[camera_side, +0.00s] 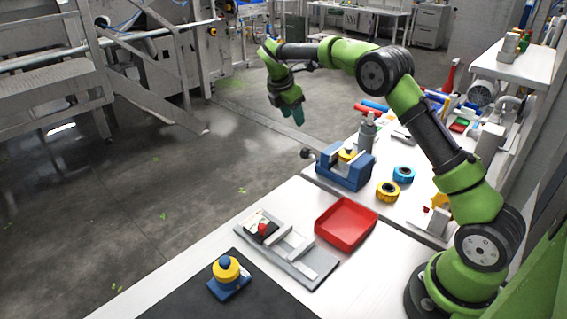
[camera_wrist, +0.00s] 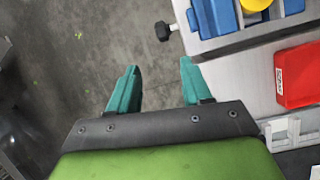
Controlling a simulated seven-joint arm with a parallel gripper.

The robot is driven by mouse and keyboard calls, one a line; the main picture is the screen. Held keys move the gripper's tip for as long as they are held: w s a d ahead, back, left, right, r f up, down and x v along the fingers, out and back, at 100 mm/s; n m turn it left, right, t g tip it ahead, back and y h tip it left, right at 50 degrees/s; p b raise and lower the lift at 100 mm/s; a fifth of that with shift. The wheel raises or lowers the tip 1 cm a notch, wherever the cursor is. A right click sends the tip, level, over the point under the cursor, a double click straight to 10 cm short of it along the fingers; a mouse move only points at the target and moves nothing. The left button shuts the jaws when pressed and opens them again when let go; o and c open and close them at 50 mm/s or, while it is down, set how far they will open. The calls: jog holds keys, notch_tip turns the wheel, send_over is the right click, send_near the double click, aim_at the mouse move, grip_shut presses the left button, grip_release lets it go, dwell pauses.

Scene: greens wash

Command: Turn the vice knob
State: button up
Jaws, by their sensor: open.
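The blue vice (camera_side: 345,170) sits at the edge of the white table, with a yellow round piece held in its top. Its black knob (camera_side: 306,154) sticks out to the left on a short rod, past the table edge. In the wrist view the knob (camera_wrist: 162,31) is ahead of the fingertips, in line with the gap between them, and the vice (camera_wrist: 212,16) is at the upper right. My gripper (camera_side: 293,114) is up in the air above and beyond the knob, pointing down. Its teal fingers (camera_wrist: 160,76) are apart with nothing between them.
A red tray (camera_side: 345,224), a grey fixture plate (camera_side: 290,250) and a blue base with a yellow button (camera_side: 227,274) are on the near table. Yellow (camera_side: 388,191) and blue (camera_side: 403,174) rings lie right of the vice. Open floor is to the left of the tables.

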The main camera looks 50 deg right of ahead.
aim_at(305, 149)
jog(key=shift+n, duration=0.9)
jog(key=x, duration=1.6)
jog(key=shift+s+d+f, duration=0.1)
jog(key=shift+d+f, duration=0.15)
grip_shut()
